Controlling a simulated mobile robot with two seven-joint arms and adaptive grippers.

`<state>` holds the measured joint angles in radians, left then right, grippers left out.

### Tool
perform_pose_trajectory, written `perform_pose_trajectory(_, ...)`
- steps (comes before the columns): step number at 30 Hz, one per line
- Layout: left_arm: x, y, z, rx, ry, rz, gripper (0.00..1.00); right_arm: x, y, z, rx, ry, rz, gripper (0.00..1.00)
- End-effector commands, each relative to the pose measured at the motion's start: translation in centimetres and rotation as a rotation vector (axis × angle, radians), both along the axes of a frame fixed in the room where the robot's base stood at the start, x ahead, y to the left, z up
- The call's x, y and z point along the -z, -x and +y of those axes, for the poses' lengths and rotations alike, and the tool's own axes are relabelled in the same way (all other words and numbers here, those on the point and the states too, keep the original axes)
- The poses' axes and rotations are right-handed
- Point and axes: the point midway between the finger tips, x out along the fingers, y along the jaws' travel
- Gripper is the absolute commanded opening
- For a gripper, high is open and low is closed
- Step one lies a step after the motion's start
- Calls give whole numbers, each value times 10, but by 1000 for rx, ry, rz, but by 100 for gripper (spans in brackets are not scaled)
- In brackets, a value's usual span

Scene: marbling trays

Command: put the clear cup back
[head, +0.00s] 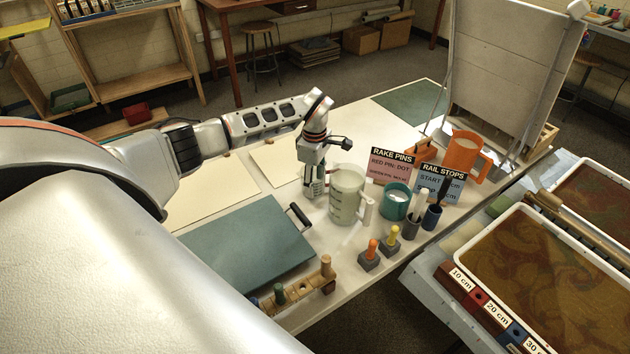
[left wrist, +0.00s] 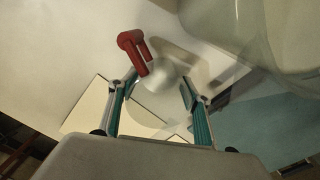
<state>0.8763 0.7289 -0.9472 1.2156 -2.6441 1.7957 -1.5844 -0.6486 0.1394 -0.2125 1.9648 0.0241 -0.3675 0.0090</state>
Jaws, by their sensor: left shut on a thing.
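My left gripper (head: 314,182) points down over the white table, just left of the large translucent jug with a white handle (head: 345,197). In the left wrist view its teal-padded fingers (left wrist: 158,93) stand apart on either side of a faint see-through round form, the clear cup (left wrist: 160,103). The gripper is shut on it. The cup's outline is hard to make out, and I cannot tell whether its base touches the table. In the head view the fingers mostly hide it. My right gripper is not in view.
A teal mug (head: 395,204), an orange jug (head: 463,155) and a sign (head: 391,166) stand to the right. A teal board with a black handle (head: 245,245) lies in front. A red object (left wrist: 132,47) shows beyond the fingers. Pale sheets (head: 210,192) lie at left.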

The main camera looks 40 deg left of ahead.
Motion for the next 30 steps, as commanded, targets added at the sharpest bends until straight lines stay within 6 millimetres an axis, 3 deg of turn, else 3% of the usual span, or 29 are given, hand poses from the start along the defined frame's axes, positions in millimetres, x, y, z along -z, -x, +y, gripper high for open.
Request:
perform_pose_trajectory(1, 2, 0, 0, 0, -1, 0, 19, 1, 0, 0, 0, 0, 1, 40)
perform_pose_trajectory(2, 2, 0, 1, 0, -1, 0, 51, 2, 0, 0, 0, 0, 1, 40)
perform_pose_trajectory(3, 2, 0, 0, 0, -1, 0, 61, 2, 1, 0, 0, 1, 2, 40)
perform_pose_trajectory(4, 2, 0, 0, 0, -1, 0, 65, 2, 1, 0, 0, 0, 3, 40)
perform_pose_trajectory(17, -5, 0, 0, -1, 0, -1, 65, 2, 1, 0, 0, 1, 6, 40)
perform_pose_trajectory(20, -18, -1, 1, 1, -2, -4, 65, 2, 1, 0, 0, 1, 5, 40)
perform_pose_trajectory(30, -87, 0, 1, 0, -2, -4, 65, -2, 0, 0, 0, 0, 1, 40)
